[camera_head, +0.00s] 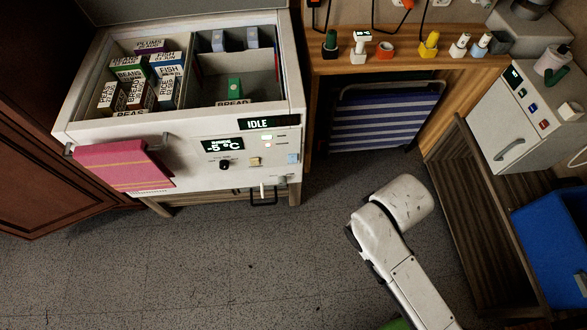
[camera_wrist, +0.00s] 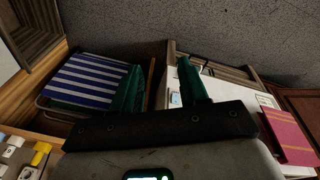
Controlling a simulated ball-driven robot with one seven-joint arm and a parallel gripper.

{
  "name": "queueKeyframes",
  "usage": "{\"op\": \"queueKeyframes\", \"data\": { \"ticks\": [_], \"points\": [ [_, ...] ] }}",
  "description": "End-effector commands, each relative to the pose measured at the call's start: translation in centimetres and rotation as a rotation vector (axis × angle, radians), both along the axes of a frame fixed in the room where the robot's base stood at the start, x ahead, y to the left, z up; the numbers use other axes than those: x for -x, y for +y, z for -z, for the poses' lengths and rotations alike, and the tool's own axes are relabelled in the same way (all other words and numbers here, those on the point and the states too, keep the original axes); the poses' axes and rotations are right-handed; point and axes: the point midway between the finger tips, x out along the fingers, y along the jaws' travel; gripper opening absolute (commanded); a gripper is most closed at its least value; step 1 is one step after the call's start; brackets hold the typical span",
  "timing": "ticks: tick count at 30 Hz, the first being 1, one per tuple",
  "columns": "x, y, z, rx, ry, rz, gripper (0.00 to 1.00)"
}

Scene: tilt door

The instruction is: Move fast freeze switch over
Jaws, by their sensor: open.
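A white chest freezer (camera_head: 120,138) stands open at the upper left of the head view. Its front panel has an "IDLE" display, a "-5 °C" display (camera_head: 222,145), a dark knob (camera_head: 224,164), a yellowish switch (camera_head: 255,161) and a light blue switch (camera_head: 293,158). I cannot read which is the fast freeze switch. In the wrist view, my gripper (camera_wrist: 160,84) is open, with two green fingers apart and nothing between them. The freezer (camera_wrist: 232,95) lies beyond the right finger, partly covered by it. The head view shows my arm but no fingers.
A pink towel (camera_head: 122,166) hangs on the freezer's front rail. Labelled boxes fill the freezer's left part. A wooden bench (camera_head: 330,66) with a striped folding chair (camera_head: 385,118) stands to its right. A blue bin (camera_head: 560,240) is at far right. Grey floor (camera_head: 230,260) is clear.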

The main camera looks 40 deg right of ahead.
Motion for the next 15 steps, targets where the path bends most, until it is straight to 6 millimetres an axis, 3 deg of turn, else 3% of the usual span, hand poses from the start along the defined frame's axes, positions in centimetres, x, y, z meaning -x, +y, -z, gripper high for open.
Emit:
{"op": "queueKeyframes", "data": {
  "ticks": [1, 3, 13, 15],
  "points": [
    [-0.6, -0.5, 2.3, 0.036, -0.015, -0.001, 0.38],
    [-1.4, -1.4, 3.9, 0.095, -0.040, -0.004, 0.32],
    [-5.4, -4.8, 9.8, 0.379, -0.162, -0.061, 0.00],
    [-6.3, -5.2, 10.8, 0.439, -0.188, -0.082, 0.00]
  ]
}}
